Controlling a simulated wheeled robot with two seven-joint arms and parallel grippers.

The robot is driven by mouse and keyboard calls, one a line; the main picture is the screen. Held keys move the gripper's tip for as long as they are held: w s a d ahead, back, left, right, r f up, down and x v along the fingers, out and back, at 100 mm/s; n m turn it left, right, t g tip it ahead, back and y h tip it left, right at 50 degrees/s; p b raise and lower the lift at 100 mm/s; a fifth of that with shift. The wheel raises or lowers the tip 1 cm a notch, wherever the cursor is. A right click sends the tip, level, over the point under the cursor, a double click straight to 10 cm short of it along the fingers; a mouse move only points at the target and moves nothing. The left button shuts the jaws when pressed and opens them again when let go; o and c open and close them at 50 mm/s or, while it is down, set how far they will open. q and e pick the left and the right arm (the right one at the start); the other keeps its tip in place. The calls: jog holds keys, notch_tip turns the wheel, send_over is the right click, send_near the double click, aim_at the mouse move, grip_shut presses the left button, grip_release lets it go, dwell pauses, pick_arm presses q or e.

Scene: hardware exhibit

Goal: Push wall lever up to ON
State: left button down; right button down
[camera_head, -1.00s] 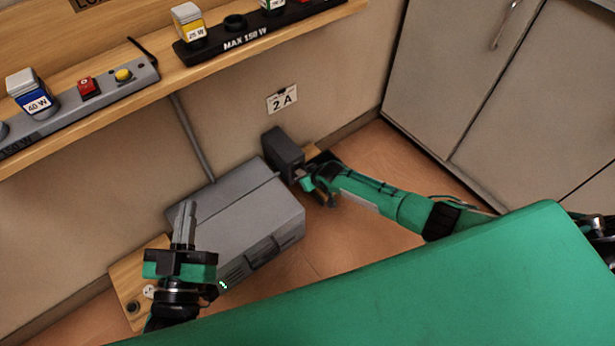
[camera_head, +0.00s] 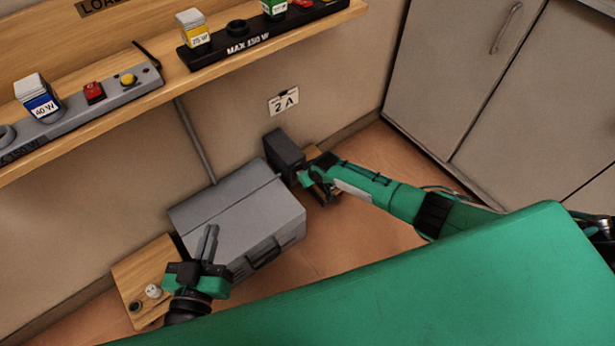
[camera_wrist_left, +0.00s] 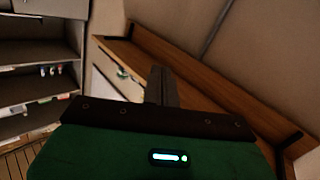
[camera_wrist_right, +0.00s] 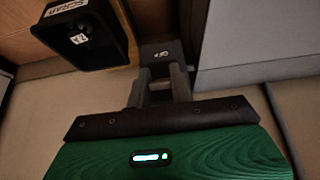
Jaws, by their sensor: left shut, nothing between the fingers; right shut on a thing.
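A grey box (camera_head: 240,215) with a dark front handle stands against the wall. A dark upright block (camera_head: 284,150) is at its right end. My right gripper (camera_head: 303,180) is low beside this block. In the right wrist view its fingers (camera_wrist_right: 160,85) are shut on a dark piece (camera_wrist_right: 162,52) with a small white mark. I cannot tell whether this piece is the lever's handle. No ON marking is readable. My left gripper (camera_head: 211,232) is shut and empty in front of the grey box's left part. Its closed fingers (camera_wrist_left: 160,85) also show in the left wrist view.
A black bin (camera_wrist_right: 85,35) labelled SCRAP is beside the right fingers. A wooden shelf (camera_head: 110,112) with a grey switch strip and a black MAX 150 W strip is above. A "2 A" plate (camera_head: 283,101) is on the wall. Grey cabinets (camera_head: 455,80) are at right.

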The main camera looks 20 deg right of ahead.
jog(key=c, duration=1.2)
grip_release()
jog(key=shift+c, duration=0.2)
jog(key=shift+r, duration=0.1)
pick_arm(q)
jog(key=s+a+f+g+y+p, duration=0.4)
jog(key=s+a+g+p, duration=0.1)
jog(key=a+g, duration=0.3)
jog(key=shift+s+f+g+p, duration=0.2)
jog(key=shift+f+g+p, duration=0.2)
jog(key=shift+g+p, duration=0.15)
pick_arm(e)
jog(key=v, duration=1.3)
jog(key=shift+s+r, duration=0.2)
jog(key=shift+s, duration=0.05)
